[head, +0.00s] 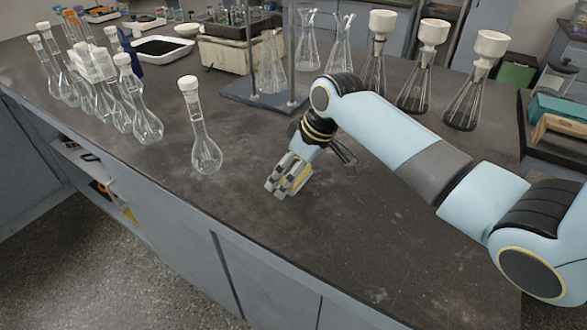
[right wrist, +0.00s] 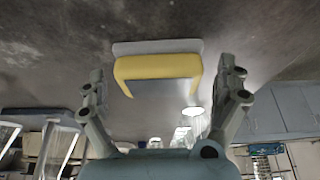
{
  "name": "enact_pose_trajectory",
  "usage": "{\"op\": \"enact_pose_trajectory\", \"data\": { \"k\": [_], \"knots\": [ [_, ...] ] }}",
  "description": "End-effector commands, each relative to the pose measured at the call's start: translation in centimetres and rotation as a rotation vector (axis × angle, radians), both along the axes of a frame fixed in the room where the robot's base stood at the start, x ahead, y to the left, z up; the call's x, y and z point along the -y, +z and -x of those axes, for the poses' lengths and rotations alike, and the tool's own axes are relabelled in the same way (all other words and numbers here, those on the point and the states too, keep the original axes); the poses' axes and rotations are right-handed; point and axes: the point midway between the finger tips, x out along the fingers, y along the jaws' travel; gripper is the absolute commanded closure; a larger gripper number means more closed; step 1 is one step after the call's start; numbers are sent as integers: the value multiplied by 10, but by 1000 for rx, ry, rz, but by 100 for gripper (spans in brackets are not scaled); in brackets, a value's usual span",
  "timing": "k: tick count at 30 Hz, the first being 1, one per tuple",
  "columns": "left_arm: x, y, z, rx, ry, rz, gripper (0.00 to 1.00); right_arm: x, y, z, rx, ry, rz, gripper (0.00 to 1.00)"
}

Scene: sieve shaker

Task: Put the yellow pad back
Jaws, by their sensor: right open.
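The yellow pad (right wrist: 158,68) shows in the right wrist view as a yellow, bracket-shaped piece with a grey strip along its upper edge. It lies between the two spread fingers of my right gripper (right wrist: 161,76), with a visible gap on each side. In the head view, my right gripper (head: 282,182) points down low over the dark bench top, and a bit of yellow shows among its fingers. Whether the pad rests on the bench cannot be told. My left gripper is not in view.
A stoppered flask (head: 206,152) stands left of my right gripper. Several more flasks line the left edge. A stand with a blue base (head: 245,96) is behind, and funnel-topped flasks (head: 422,75) stand at the back right. The front bench is clear.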

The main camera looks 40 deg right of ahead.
Motion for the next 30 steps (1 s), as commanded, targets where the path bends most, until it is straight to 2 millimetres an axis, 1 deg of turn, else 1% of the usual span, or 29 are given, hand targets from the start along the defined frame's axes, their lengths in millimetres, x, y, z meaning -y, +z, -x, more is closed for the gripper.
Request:
{"op": "enact_pose_trajectory", "data": {
  "k": [4, 7, 15, 18, 21, 25, 30],
  "knots": [
    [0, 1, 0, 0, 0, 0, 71, 1, 5, 1, 0, 1, 1, 0],
    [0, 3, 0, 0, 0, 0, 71, 3, 18, 5, 2, 0, 3, 0],
    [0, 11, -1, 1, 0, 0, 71, 12, 75, 26, 4, 2, 4, 0],
    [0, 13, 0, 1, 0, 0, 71, 14, 92, 33, 1, 2, 4, 0],
    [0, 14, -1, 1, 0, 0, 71, 16, 104, 38, 2, 1, 2, 0],
    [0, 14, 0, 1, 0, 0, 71, 17, 113, 41, 1, 0, 0, 0],
    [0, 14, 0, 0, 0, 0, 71, 17, 114, 42, 0, -1, -1, 0]
  ]
}}
